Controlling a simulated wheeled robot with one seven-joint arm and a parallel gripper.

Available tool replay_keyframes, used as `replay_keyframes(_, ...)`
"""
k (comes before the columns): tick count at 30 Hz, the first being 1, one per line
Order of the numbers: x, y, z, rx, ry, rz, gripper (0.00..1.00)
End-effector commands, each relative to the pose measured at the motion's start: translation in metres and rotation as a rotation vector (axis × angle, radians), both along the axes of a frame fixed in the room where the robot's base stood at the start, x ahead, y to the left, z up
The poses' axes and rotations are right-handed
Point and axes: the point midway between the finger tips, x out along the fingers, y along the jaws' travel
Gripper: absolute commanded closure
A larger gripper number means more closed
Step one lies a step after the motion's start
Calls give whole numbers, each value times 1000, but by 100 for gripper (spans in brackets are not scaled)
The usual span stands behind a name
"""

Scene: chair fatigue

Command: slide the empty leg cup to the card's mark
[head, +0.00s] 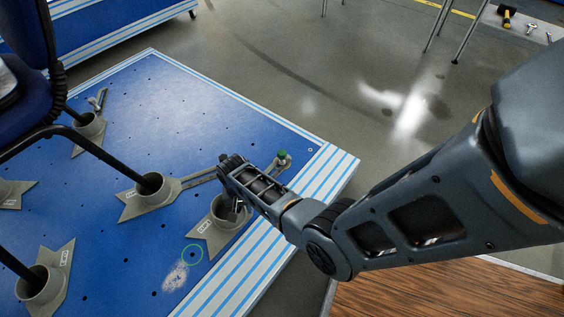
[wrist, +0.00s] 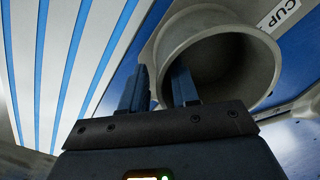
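The empty leg cup (head: 228,207) is a grey round cup on a pointed base, near the striped right edge of the blue platform. In the wrist view its open mouth (wrist: 262,45) shows no leg in it, and a "CUP" label is beside it. My gripper (head: 235,205) is at its rim. In the wrist view my gripper (wrist: 160,88) has one finger outside the cup wall and the other over or inside the mouth. A narrow gap shows between the fingers; whether they press the wall is unclear. No card is clearly seen.
Several other grey cups hold black chair legs, including the nearest one (head: 150,190). A green knob (head: 282,154) stands behind my gripper. A pale scuffed patch (head: 175,277) lies below the ring. The blue platform (head: 170,100) is clear toward the back.

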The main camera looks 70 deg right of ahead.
Motion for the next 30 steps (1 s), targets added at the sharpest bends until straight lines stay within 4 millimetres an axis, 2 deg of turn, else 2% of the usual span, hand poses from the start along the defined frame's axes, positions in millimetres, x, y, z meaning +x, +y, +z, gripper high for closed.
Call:
replay_keyframes(13, 0, -1, 4, -1, 0, -1, 70)
replay_keyframes(30, 0, -1, 45, -1, 0, -1, 70)
